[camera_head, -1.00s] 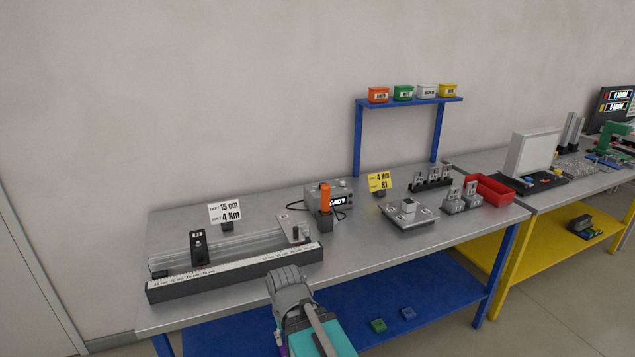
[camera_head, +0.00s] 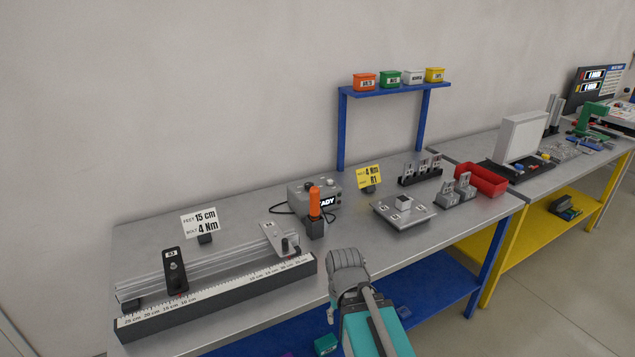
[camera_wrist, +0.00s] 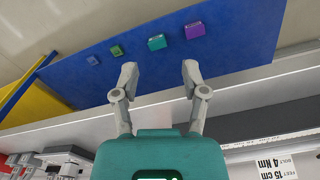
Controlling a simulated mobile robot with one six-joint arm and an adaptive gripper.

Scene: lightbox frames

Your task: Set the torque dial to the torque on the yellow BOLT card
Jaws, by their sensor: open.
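The yellow BOLT card (camera_head: 369,177) stands on the bench right of the grey controller box and reads 4 Nm and what looks like R1. The grey controller box (camera_head: 325,195) has a small knob on top and a display reading "ADY", partly hidden by the orange-handled driver (camera_head: 314,203) in its dark stand. I cannot tell whether the knob on the box is the torque dial. My gripper (camera_head: 346,262) is in front of the bench's front edge, apart from all these things. In the wrist view my gripper (camera_wrist: 158,80) has its fingers apart with nothing between them, over the blue lower shelf.
A ruler rail (camera_head: 220,295) with clamps and a white card (camera_head: 199,223) reading 15 cm and 4 Nm fill the bench's left. A metal fixture plate (camera_head: 404,212), grey blocks and a red bin (camera_head: 481,180) are at right. Coloured boxes sit on a raised blue shelf (camera_head: 395,91).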

